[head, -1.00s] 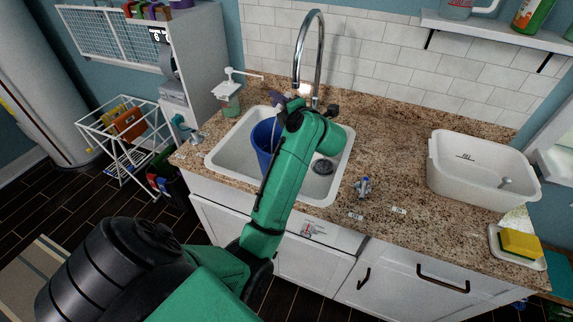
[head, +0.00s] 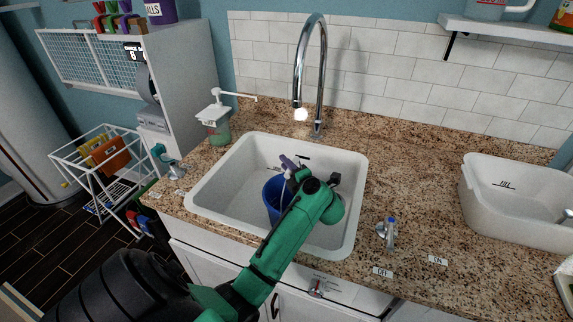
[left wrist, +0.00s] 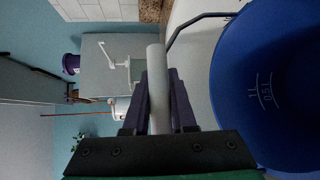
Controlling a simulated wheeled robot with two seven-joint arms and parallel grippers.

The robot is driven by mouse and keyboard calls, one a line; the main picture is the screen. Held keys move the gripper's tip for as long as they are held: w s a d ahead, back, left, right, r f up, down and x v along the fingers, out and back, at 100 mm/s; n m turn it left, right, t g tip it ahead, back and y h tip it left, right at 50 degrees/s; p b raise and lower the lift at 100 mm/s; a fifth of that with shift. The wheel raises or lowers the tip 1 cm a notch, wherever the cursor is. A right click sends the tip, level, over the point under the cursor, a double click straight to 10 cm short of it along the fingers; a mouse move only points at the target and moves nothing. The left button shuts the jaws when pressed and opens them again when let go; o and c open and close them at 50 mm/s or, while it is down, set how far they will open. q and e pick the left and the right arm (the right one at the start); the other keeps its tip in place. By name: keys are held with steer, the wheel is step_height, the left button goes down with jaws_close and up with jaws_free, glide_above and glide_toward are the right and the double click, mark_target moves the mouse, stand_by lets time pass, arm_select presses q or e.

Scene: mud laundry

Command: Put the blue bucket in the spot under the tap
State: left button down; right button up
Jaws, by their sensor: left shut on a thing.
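The blue bucket (head: 273,196) is within the sink basin (head: 235,180) in the head view, partly hidden by my arm. Its inside, with volume marks, fills the right of the left wrist view (left wrist: 265,120). My left gripper (head: 290,166) is shut on the bucket's pale handle grip (left wrist: 158,90), between dark purple fingers (left wrist: 160,100). I cannot tell whether the bucket's base touches the sink floor. The chrome tap (head: 319,70) arches over the back of the sink, its spout end above and behind the bucket. My right gripper is not in view.
A tap lever (head: 388,233) stands right of the sink near OFF and ON labels. A soap pump (head: 216,120) stands at the back left. A white tub (head: 515,205) is on the right counter. A wire rack (head: 95,165) stands left, on the floor.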

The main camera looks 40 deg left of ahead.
arm_select(q)
steer(key=c, duration=1)
jaws_free()
steer(key=shift+w+a+f, duration=0.15)
steer(key=shift+f, duration=0.1)
steer(key=shift+o, duration=1.3)
steer(key=shift+w+a+f, duration=0.1)
steer(key=shift+a+f, duration=0.05)
steer(key=b+v, duration=0.2)
steer(key=v, duration=1)
steer(key=shift+r, duration=0.3)
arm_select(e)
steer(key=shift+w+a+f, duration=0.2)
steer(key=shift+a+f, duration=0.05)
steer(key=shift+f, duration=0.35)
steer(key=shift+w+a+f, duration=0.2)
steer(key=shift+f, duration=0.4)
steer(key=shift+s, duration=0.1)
